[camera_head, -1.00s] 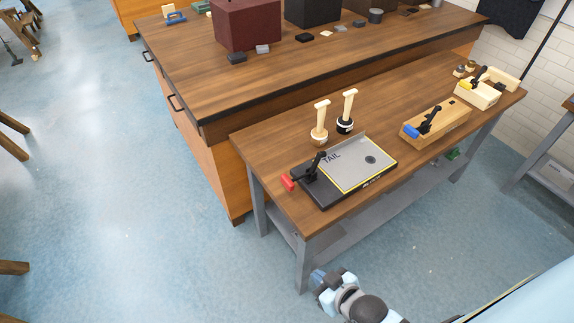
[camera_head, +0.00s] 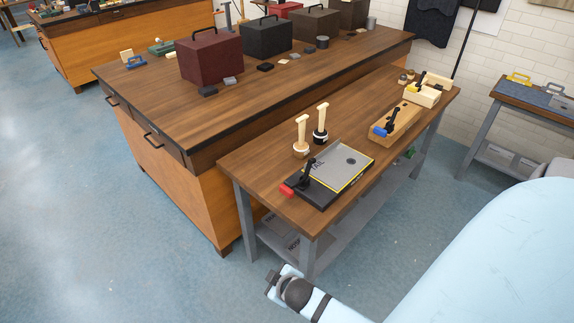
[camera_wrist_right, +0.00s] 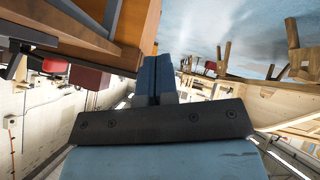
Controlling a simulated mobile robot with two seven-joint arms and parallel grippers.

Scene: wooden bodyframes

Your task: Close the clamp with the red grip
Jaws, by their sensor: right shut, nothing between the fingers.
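The clamp with the red grip (camera_head: 287,190) is mounted on the near left corner of a dark board (camera_head: 325,201) with a grey plate marked TAIL (camera_head: 345,161). Its black lever (camera_head: 307,170) stands up at a tilt, and the red grip sticks out low over the bench's near left side. My right gripper (camera_head: 272,286) is below the front of the bench, apart from the clamp. In the right wrist view its fingers (camera_wrist_right: 157,80) are together with nothing between them. My left gripper is not in view.
The narrow bench (camera_head: 268,190) also holds two wooden-handled stamps (camera_head: 301,138), a blue-gripped clamp on a wooden block (camera_head: 396,124) and a yellow-gripped clamp (camera_head: 424,93). A larger workbench (camera_head: 230,110) with toolboxes stands behind. Floor at the left (camera_head: 80,220) is clear.

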